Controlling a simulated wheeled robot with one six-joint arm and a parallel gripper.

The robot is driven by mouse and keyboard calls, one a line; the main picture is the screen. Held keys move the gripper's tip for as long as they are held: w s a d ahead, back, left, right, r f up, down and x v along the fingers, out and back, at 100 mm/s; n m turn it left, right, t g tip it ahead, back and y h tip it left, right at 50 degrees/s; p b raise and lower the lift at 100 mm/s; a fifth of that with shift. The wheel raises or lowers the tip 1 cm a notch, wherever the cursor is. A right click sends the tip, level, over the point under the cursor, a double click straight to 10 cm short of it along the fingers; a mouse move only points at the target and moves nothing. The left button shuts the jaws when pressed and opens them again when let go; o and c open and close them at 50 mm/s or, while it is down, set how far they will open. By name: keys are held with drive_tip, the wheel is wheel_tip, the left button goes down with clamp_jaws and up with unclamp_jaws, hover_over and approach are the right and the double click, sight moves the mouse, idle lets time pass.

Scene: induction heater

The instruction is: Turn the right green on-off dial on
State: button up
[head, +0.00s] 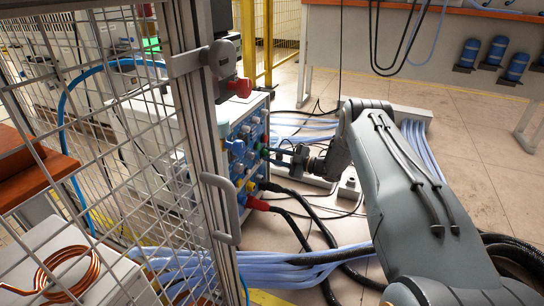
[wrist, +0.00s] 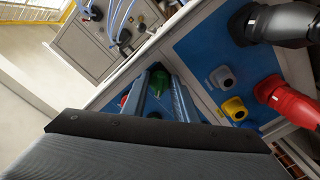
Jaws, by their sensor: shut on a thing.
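The green dial (wrist: 159,82) shows between the two fingers of my gripper (wrist: 158,90) in the wrist view. The fingers are shut on it. In the head view my gripper (head: 272,154) reaches the blue front panel (head: 247,132) of the heater from the right. A bit of green (head: 264,151) shows at its tip there. The fingers and wrist cover much of the dial, so its on-off mark cannot be read.
Grey (wrist: 222,77) and yellow (wrist: 234,108) knobs sit beside the fingers. Red (wrist: 290,101) and black (wrist: 278,22) cable plugs stick out close by. A mesh fence door with a grey handle (head: 222,208) stands left of my arm. Blue hoses (head: 290,266) lie on the floor.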

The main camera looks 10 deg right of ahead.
drive_tip(key=m, duration=0.4)
drive_tip(key=m+b, duration=0.1)
drive_tip(key=m, duration=0.8)
drive_tip(key=shift+s+a+f, duration=0.15)
drive_tip(key=shift+s, duration=0.1)
drive_tip(key=shift+m+b, duration=0.4)
drive_tip(key=shift+m, duration=1.7)
drive_tip(key=shift+s, duration=0.1)
drive_tip(key=o, duration=1)
drive_tip(key=shift+a, duration=0.1)
drive_tip(key=p+v, duration=0.3)
drive_tip(key=v, duration=0.5)
